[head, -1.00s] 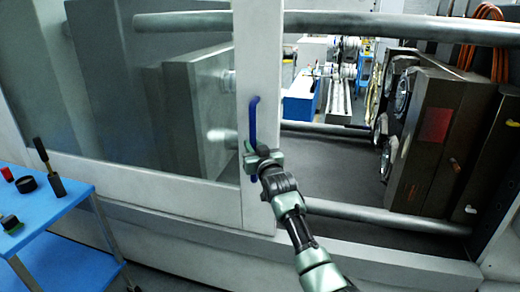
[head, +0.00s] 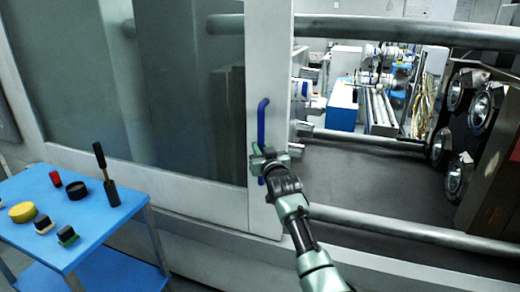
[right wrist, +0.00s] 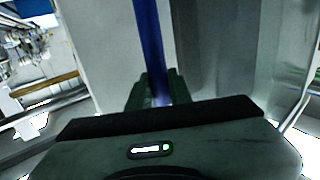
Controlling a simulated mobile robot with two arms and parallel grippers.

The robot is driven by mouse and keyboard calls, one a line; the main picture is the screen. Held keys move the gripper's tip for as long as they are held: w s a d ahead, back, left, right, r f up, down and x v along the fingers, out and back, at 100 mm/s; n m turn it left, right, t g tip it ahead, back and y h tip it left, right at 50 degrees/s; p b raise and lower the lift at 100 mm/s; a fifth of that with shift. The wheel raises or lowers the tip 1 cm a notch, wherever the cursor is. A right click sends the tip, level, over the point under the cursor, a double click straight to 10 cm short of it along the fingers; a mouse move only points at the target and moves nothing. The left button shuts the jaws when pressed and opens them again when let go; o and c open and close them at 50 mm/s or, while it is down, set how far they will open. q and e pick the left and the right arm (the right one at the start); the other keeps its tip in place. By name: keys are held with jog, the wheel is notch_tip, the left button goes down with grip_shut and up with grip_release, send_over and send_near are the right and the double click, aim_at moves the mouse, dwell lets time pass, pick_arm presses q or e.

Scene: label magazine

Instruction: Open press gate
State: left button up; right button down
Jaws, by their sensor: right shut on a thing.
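The press gate (head: 270,210) is a white-framed sliding door with a large glass pane (head: 190,100). An upright blue handle (head: 262,118) sits on its right-hand frame post. My right gripper (head: 266,160) is shut on the lower part of the handle. In the right wrist view the blue handle (right wrist: 150,45) runs down between the fingers (right wrist: 155,92) of the gripper, which hide its lower end. To the right of the post the press is open, with its bars and dark mould side in sight. My left gripper is not in view.
A blue table (head: 105,215) stands at the left, with a yellow round piece (head: 22,212), a black ring (head: 78,190), a dark-handled tool (head: 106,175) and small blocks on it. Thick metal bars (head: 400,230) cross the press opening. Grey floor shows at the bottom.

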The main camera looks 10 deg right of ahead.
jog(key=shift+f, duration=0.25)
jog(key=c, duration=1.3)
grip_release()
jog(key=shift+c, duration=0.2)
jog(key=shift+o, duration=0.2)
jog(key=shift+s+r, duration=0.1)
jog(key=shift+r, duration=0.1)
jog(key=shift+s, duration=0.1)
jog(key=s+b, duration=0.1)
jog(key=s, duration=0.6)
jog(key=shift+s+d, duration=0.15)
jog(key=shift+s, duration=0.25)
